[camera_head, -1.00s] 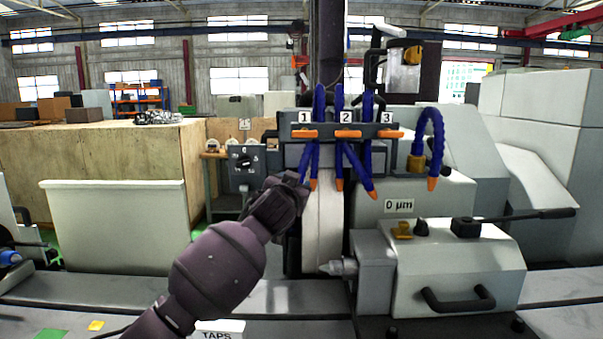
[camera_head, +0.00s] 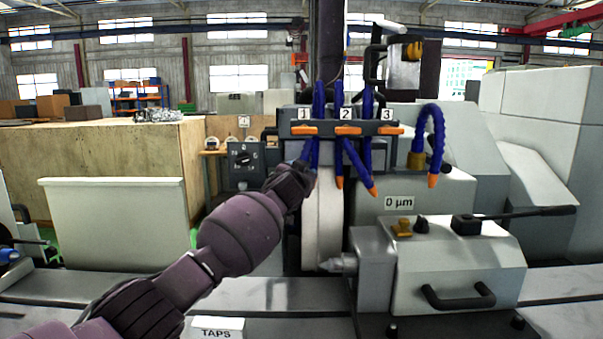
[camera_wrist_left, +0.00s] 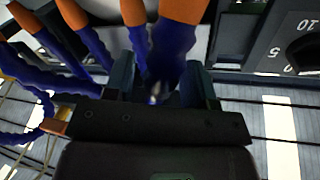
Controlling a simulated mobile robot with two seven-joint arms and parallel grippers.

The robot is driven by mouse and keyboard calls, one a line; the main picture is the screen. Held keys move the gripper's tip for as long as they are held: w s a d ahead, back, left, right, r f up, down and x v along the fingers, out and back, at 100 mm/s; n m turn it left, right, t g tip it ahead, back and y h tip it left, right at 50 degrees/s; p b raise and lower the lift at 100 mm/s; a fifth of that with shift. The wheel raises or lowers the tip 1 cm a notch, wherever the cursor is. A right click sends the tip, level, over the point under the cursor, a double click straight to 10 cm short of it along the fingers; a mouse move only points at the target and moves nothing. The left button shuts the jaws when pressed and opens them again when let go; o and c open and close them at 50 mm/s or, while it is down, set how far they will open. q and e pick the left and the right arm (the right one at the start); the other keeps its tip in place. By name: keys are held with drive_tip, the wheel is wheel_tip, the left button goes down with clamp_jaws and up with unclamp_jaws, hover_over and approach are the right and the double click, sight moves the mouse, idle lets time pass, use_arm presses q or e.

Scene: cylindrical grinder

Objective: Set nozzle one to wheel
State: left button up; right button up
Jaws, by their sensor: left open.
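Nozzle one is the blue segmented hose (camera_head: 318,95) by label 1 (camera_head: 304,114); its lower end is partly hidden behind my left gripper (camera_head: 303,170). The pale grinding wheel (camera_head: 323,225) stands upright just below. My left gripper is open, with its fingers at the lower part of the hoses under label 1. In the left wrist view, a blue hose (camera_wrist_left: 172,48) with an orange part above it lies between the fingers of the gripper (camera_wrist_left: 160,88); I cannot tell whether they touch it. My right gripper is not in view.
Orange levers (camera_head: 348,130) line the manifold. A pointed tailstock (camera_head: 345,263) sits below right. A selector dial box (camera_head: 243,160) stands behind left.

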use_arm(q)
drive_tip(key=shift+x, duration=0.75)
